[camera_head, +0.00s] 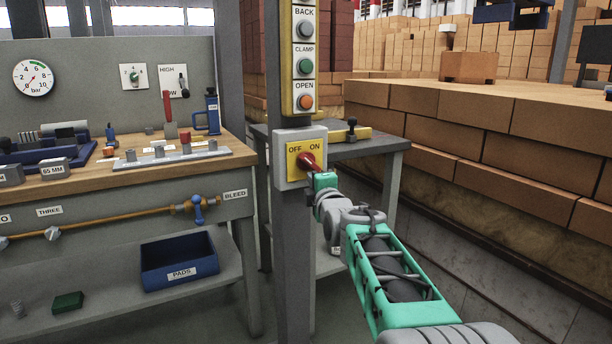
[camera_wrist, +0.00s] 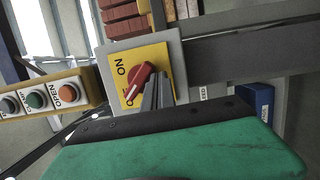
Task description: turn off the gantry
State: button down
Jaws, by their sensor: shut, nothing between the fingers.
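The gantry switch is a red rotary knob (camera_head: 307,161) on a yellow plate marked OFF at left and ON at right, on a grey box (camera_head: 282,172) fixed to a post. In the wrist view the knob (camera_wrist: 140,78) lies aslant. Its end with a pale line points down-left, toward the partly hidden OFF label and away from ON. My gripper (camera_head: 316,177) is at the knob's lower right in the head view. In the wrist view its fingers (camera_wrist: 157,90) are shut, empty and close beside the knob. I cannot tell whether they touch it.
Above the switch is a yellow button panel (camera_head: 305,60) marked BACK, CLAMP and OPEN. A workbench (camera_head: 110,180) with tools and a gauge stands left. A small grey table (camera_head: 375,148) is behind the post. Stacked bricks (camera_head: 480,130) fill the right.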

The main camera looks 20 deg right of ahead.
jog(key=s+a+f, duration=0.3)
jog(key=s+f, duration=0.1)
jog(key=s, duration=0.6)
jog(key=shift+s+a+f, duration=0.15)
jog(key=shift+f, duration=0.1)
jog(key=s+a+r+m+g+y+p, duration=0.2)
jog(key=s+a+r+m+g+p, duration=0.55)
jog(key=p, duration=1.35)
jog(key=s+a+r+m+g+p, duration=0.2)
jog(key=s+r+m+g+p, duration=0.1)
jog(key=s+p, duration=0.6)
jog(key=s+a+r+m+g+p, duration=0.2)
jog(key=s+r+m+g+p, duration=0.2)
jog(key=s+p, duration=0.5)
notch_tip(320, 180, up, 2)
jog(key=shift+s+r+m+p, duration=0.1)
jog(key=shift+s+m+p, duration=0.25)
jog(key=shift+m+p, duration=0.6)
